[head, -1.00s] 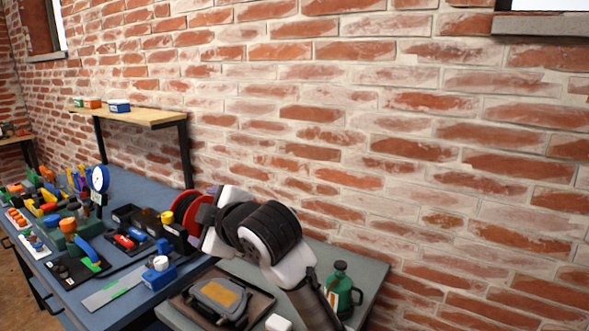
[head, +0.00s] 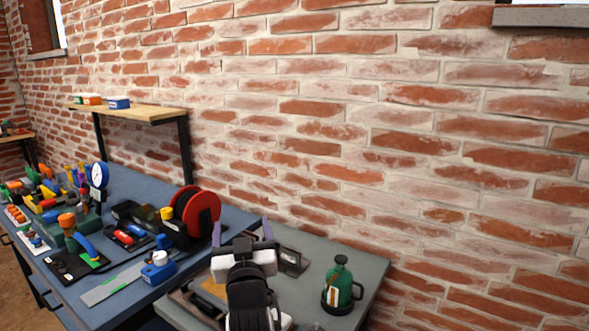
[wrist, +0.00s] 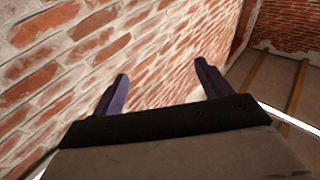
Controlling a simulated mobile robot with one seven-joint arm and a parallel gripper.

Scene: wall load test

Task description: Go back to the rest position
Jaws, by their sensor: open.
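My gripper (head: 242,234) is above the left part of the grey table (head: 335,255) in the head view, with its two purple fingers pointing up and away from me. In the wrist view my gripper (wrist: 160,85) has its fingers wide apart with nothing between them. Beyond the fingers are the brick wall and a ceiling with beams. My gripper is open and empty. My arm hides part of the tray (head: 180,297) on the grey table.
A green canister (head: 340,285) stands on the grey table to the right of my arm. A red reel (head: 203,215) and many tools crowd the blue workbench (head: 110,310) at left.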

